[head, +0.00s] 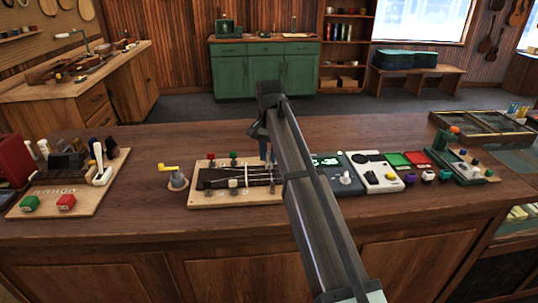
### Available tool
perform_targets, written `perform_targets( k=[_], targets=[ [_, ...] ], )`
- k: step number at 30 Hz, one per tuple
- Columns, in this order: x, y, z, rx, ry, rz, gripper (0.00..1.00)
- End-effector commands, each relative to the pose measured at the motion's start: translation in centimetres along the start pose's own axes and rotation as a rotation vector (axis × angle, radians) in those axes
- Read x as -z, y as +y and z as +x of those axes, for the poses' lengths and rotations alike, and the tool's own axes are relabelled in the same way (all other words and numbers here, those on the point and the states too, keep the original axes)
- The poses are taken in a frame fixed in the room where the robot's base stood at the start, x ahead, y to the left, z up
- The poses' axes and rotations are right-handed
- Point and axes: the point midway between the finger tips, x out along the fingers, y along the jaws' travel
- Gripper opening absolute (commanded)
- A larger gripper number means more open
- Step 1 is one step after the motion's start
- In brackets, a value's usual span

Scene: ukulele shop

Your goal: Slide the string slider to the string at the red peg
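A light wooden board (203,198) with a dark string panel (213,180) lies on the counter left of my arm. Pale strings run across it from left to right. A red peg (233,155) and a green peg (211,157) stand at its back edge. Pale pegs (233,184) stand at its front side. The string slider cannot be told apart clearly; the right end of the board is partly hidden by my arm. My gripper (268,157) points down over the board's right part. Its fingers are small and dark, and contact or a grip cannot be made out.
A yellow-handled crank (170,170) stands left of the board. A panel with a white plate (372,172) and green and red squares lies to the right. A board with green and red buttons (98,185) is at far left. The counter's front strip (130,225) is clear.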

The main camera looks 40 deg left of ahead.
Motion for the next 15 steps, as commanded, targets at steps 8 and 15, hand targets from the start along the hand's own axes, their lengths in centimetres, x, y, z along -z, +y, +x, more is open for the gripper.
perform_targets(
  k=[8, 15],
  targets=[
    [-0.01, 0.01, 0.03, 0.0, 0.0, 0.0, 0.46],
    [0.03, -0.02, -0.44, 0.0, 0.0, 0.0, 0.46]
  ],
)
